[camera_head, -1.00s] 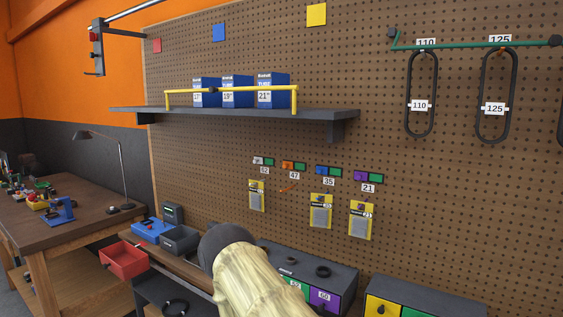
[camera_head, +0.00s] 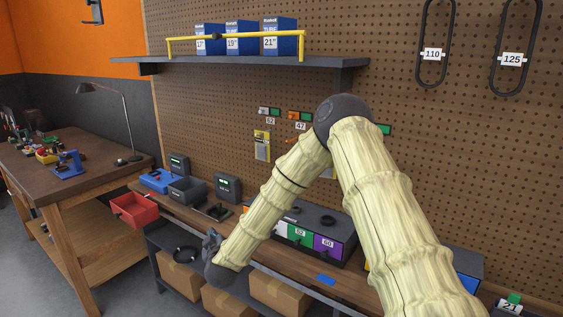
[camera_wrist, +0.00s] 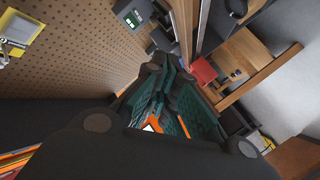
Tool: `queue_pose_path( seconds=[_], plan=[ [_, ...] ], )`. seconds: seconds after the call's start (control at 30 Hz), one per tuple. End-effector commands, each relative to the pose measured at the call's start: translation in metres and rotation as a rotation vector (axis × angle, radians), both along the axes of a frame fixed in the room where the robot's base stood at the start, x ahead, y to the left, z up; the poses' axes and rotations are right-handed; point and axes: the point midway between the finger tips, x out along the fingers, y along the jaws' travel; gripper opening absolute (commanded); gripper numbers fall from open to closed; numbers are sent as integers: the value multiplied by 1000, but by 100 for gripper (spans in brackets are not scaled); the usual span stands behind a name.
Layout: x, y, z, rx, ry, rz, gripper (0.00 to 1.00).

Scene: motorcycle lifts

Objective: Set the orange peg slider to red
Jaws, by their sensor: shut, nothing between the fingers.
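The orange peg slider (camera_head: 294,115) is a small bar on the pegboard above the label 47. Its left part is orange and its right part shows green; no red can be made out on it. My arm's elbow is just right of it. My gripper (camera_head: 211,243) is small and partly hidden at the end of my arm, low over the workbench and well below the slider, apart from it. In the wrist view my gripper (camera_wrist: 160,108) has dark teal fingers, shut and empty. The slider is not identifiable there.
A grey slider (camera_head: 264,110) is left of the orange one. The blue slider is hidden behind my arm. A shelf (camera_head: 250,65) with a yellow rail is above. A red bin (camera_head: 134,209), blue bin (camera_head: 157,181) and drawer unit (camera_head: 325,222) are on or at the workbench.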

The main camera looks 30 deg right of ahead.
Motion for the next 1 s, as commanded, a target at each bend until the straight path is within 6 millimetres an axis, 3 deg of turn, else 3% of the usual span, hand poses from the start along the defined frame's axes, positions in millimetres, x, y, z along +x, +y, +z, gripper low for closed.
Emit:
queue_pose_path(
  seconds=[0.03, 0.2, 0.3, 0.43, 0.53, 0.63, 1.0],
  plan=[
    [22, -22, 44, -46, -66, -52, 0],
    [62, -96, 180, -221, -216, -256, 0],
    [68, -141, 250, -301, -261, -387, 0],
    [63, -190, 317, -370, -278, -533, 0],
    [56, -214, 349, -401, -277, -608, 0],
    [52, -227, 364, -416, -270, -647, 0],
    [51, -231, 369, -422, -268, -659, 0]
  ],
)
